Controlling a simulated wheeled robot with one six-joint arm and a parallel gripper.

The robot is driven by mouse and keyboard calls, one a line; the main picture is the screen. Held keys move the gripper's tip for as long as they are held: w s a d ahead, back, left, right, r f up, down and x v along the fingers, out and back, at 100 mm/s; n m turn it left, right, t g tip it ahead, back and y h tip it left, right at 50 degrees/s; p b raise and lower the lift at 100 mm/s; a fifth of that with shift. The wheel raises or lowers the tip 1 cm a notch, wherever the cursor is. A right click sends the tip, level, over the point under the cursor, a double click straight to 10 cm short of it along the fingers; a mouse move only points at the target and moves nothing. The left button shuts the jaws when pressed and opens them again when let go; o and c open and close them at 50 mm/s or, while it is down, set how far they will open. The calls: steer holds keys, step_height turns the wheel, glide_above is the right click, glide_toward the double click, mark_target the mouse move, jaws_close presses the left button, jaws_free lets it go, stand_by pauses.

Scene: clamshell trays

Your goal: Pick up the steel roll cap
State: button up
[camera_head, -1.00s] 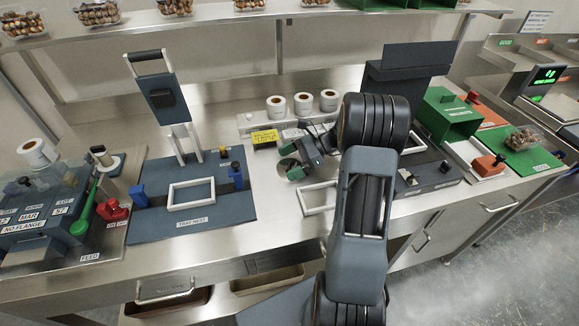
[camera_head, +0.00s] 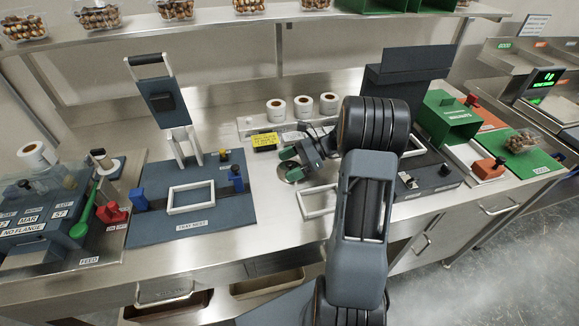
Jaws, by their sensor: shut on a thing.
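The steel roll cap (camera_head: 294,177) is a small round metal disc on the steel worktop, in front of the yellow label. My gripper (camera_head: 285,162), with green fingertips, reaches in from the right over the cap. Its fingers are close together and shut on the cap. The fingers hide the cap's upper part, and I cannot tell whether it is clear of the worktop.
Three white label rolls (camera_head: 302,105) stand behind my gripper. The blue tray nest (camera_head: 220,213) is to the left, and a white frame (camera_head: 318,203) lies close in front on the right. The green box (camera_head: 449,113) stands further right.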

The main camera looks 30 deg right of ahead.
mark_target(289, 163)
steer(key=shift+r, duration=0.4)
step_height(289, 163, up, 2)
steer(key=shift+r, duration=0.1)
steer(key=w+a+r, duration=0.2)
steer(key=a+r, duration=0.7)
steer(key=a, duration=0.4)
steer(key=shift+w+a+r, duration=0.4)
steer(key=shift+s, duration=0.1)
